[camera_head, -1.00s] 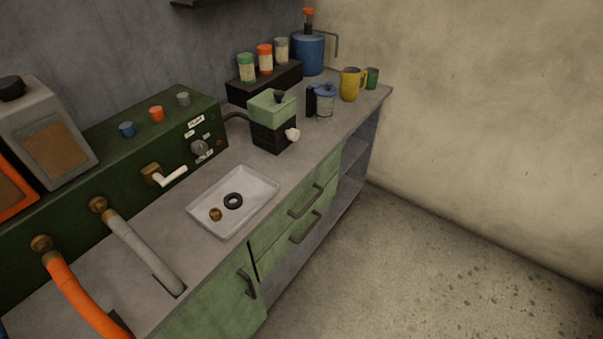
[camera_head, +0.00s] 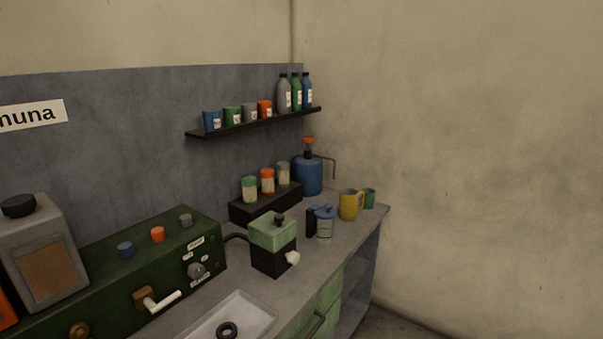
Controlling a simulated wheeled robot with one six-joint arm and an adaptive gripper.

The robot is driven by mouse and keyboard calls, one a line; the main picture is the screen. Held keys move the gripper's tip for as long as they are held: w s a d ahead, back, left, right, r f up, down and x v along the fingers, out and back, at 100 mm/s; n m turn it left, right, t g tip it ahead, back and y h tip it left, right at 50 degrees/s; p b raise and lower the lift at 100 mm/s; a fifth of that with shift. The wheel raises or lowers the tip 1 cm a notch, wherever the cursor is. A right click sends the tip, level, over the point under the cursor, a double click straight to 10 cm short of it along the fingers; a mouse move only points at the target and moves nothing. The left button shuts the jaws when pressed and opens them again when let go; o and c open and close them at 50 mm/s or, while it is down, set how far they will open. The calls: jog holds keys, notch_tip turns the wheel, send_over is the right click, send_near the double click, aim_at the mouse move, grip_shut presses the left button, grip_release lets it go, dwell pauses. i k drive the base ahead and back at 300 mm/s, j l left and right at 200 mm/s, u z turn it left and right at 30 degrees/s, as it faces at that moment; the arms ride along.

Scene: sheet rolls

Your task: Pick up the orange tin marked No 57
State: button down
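An orange tin (camera_head: 265,109) with a small pale label stands on the black wall shelf (camera_head: 240,129). It is at the right end of a row of tins, beside a grey tin (camera_head: 250,113) and left of a grey bottle (camera_head: 284,95). Its label is too small to read, so I cannot tell its number. A jar with an orange lid (camera_head: 267,181) stands lower, on a black box on the counter. My gripper is not in view.
The shelf also holds a blue tin (camera_head: 211,121), a green tin (camera_head: 232,117) and tall bottles. Below are a green and black grinder (camera_head: 272,245), a glass jug (camera_head: 325,225), a yellow mug (camera_head: 349,205) and a blue pump canister (camera_head: 308,177). A wall closes the right side.

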aim_at(265, 107)
jog(key=i+l+u, duration=0.15)
jog(key=u, duration=0.45)
jog(key=i+l+u, duration=0.15)
jog(key=l, duration=0.2)
jog(key=i+l+u, duration=0.2)
jog(key=l, duration=0.15)
jog(key=l+u, duration=0.15)
jog(key=l, duration=0.2)
jog(key=i+l+u, duration=0.15)
jog(key=l, duration=0.25)
jog(key=i+l, duration=0.1)
jog(key=l, duration=0.95)
jog(key=i+l, duration=0.15)
jog(key=l, duration=0.4)
jog(key=u, duration=0.05)
